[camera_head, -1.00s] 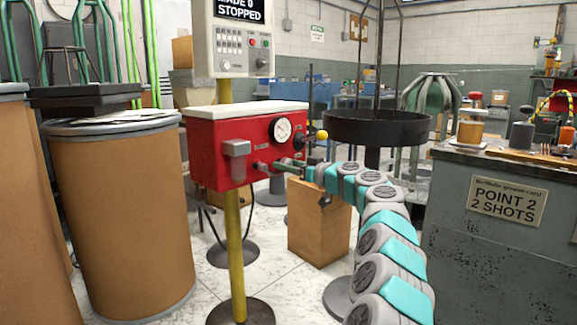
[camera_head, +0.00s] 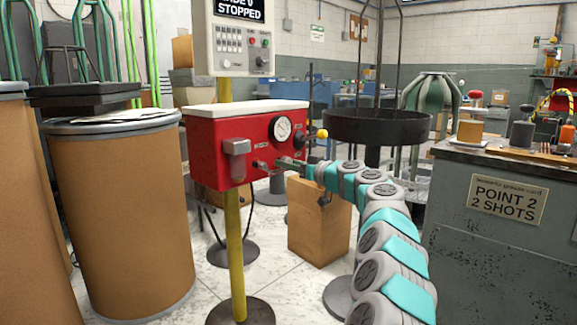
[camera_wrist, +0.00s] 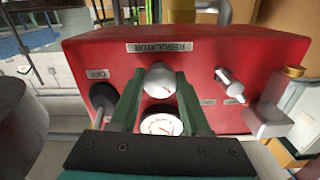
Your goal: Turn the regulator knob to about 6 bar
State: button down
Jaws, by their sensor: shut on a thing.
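The red regulator box (camera_head: 212,155) stands on a yellow post, with a white-faced pressure gauge (camera_head: 282,130) on its front. In the wrist view the silver regulator knob (camera_wrist: 160,78) is between my green fingertips, under an upside-down REGULATOR label (camera_wrist: 160,47). My gripper (camera_wrist: 157,84) is shut on the knob; it also shows in the head view (camera_head: 284,161), reaching the box front, where it hides the knob. The gauge also shows between the fingers in the wrist view (camera_wrist: 160,124), partly covered. Its reading is too small to tell.
A black knob (camera_wrist: 104,96) by an OFF label and a silver fitting (camera_wrist: 230,85) flank the knob. A yellow-ended lever (camera_head: 322,134) sticks out at the box's right. A brown drum (camera_head: 120,215) stands left, a grey cabinet (camera_head: 480,235) right.

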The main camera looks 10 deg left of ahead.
jog(key=shift+m+b, duration=0.45)
jog(key=shift+m, duration=0.55)
jog(key=m, duration=0.3)
jog(key=shift+r, duration=0.1)
jog(key=m+p, duration=0.3)
jog(key=m, duration=0.4)
jog(key=shift+d+r+m+p, duration=0.1)
jog(key=shift+m+p, duration=0.3)
jog(key=m+p, duration=0.2)
jog(key=m, duration=0.1)
jog(key=shift+m, duration=0.3)
jog(key=m+p, duration=0.3)
jog(key=shift+m, duration=0.3)
jog(key=m+p, duration=0.4)
jog(key=shift+m, duration=0.3)
jog(key=shift+f+m+p, duration=0.2)
jog(key=shift+m+p, duration=0.5)
jog(key=shift+m, duration=0.1)
jog(key=shift+f, duration=0.1)
